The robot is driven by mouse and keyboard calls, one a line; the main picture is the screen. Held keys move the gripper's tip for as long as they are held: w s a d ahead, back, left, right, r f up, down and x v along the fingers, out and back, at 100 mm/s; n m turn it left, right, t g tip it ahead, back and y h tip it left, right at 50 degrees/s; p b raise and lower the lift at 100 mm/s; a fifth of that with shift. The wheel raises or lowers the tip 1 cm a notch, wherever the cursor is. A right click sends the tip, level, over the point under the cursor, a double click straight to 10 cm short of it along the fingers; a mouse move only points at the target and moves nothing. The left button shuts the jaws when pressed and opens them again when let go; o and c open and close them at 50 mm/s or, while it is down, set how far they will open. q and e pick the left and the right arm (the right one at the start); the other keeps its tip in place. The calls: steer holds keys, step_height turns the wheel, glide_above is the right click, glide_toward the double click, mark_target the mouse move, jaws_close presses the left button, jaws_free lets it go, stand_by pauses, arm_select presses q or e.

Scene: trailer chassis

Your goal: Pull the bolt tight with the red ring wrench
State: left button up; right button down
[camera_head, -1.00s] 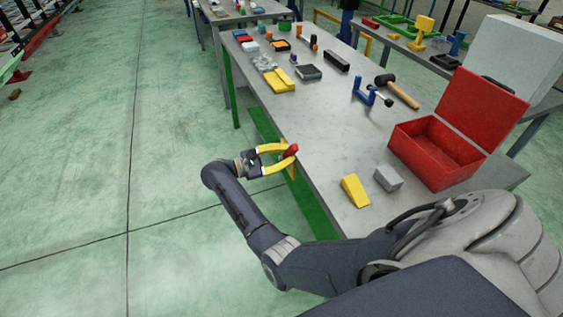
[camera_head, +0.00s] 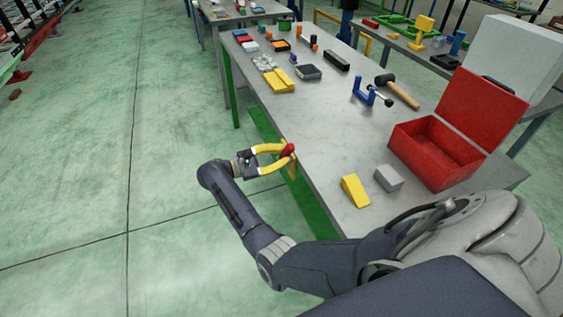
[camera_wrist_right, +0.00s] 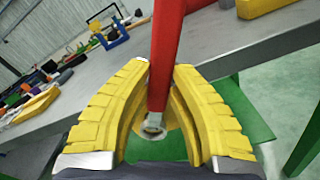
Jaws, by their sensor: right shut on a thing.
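The red ring wrench (camera_wrist_right: 166,48) is held between the yellow fingers of my right gripper (camera_wrist_right: 160,85). Its red shaft runs up out of the top of the right wrist view, and its metal ring end shows low between the fingers. In the head view the right gripper (camera_head: 285,156) is beside the table's left edge, and only a short red part of the wrench (camera_head: 288,150) shows. I cannot make out the bolt in either view. My left gripper is not in view.
The grey table (camera_head: 325,140) carries a yellow wedge (camera_head: 354,190), a grey block (camera_head: 388,178), an open red box (camera_head: 435,155), a mallet (camera_head: 400,92) and a blue clamp (camera_head: 366,92). Small parts stand at its far end.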

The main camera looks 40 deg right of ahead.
steer(key=shift+v, duration=2.45)
steer(key=shift+w+a+r+n, duration=0.25)
steer(key=shift+w+a+n, duration=0.2)
steer(key=shift+w+n, duration=0.05)
steer(key=shift+w+a+r+n, duration=0.3)
steer(key=shift+w+a+n, duration=0.15)
steer(key=shift+w+n, duration=0.05)
steer(key=shift+d, duration=0.1)
steer(key=x, duration=0.6)
steer(key=shift+x, duration=1)
stand_by(1.0)
